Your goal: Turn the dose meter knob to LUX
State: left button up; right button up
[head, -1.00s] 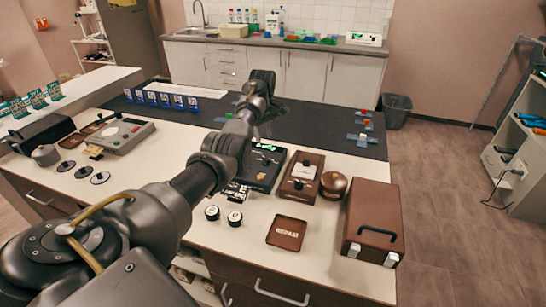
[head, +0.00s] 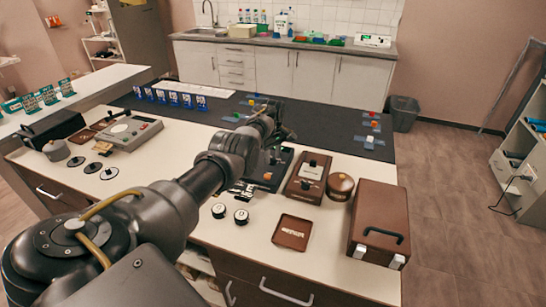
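A brown box-shaped device (head: 307,180) with a black knob and a pale label plate lies on the white counter, right of my forearm. A black device (head: 270,180) beside it is partly hidden by my arm. I cannot tell which is the dose meter, and no LUX mark is readable. My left gripper (head: 283,133) is at the end of the arm, above the far part of the counter and apparently beyond both devices. My own wrist hides most of its fingers, so its opening does not show. My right gripper is not in view.
A brown case (head: 378,222), a round brown pot (head: 340,186) and a brown tray (head: 292,232) stand to the right. Two small round dials (head: 241,216) lie near the front. A grey device (head: 129,131) is at the left. Blue cards (head: 173,98) stand on the dark mat (head: 335,125).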

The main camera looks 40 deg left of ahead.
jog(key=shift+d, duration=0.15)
pick_arm(q)
grip_shut()
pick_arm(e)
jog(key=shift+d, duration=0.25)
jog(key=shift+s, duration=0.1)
pick_arm(q)
jog(key=m, duration=0.7)
jog(key=shift+m, duration=0.3)
jog(key=m, duration=0.3)
jog(key=shift+m, duration=0.4)
jog(key=shift+m+b, duration=0.4)
jog(key=shift+m, duration=1.7)
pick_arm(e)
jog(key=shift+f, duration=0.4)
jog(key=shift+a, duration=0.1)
